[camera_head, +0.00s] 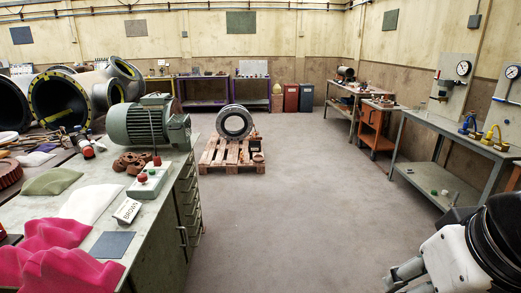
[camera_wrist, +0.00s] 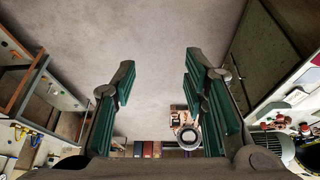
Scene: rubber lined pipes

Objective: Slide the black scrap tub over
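I cannot make out a black scrap tub for certain in either view. A dark shape shows beside my arm at the lower right of the head view, but I cannot tell whether it is a tub or part of me. My gripper (camera_wrist: 158,78) is open and empty in the wrist view, its two green-padded fingers wide apart over bare grey floor. In the head view only white and black parts of my arm show at the lower right, and the fingers cannot be made out there.
A left workbench (camera_head: 168,228) carries a green motor (camera_head: 140,122), pink cloth (camera_head: 65,258) and a control box (camera_head: 148,182). A pallet (camera_head: 222,157) bears a ring-shaped part (camera_head: 234,122). A right bench (camera_head: 450,133) holds gauges and valves. An orange cart (camera_head: 372,128) stands beyond. The middle floor is clear.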

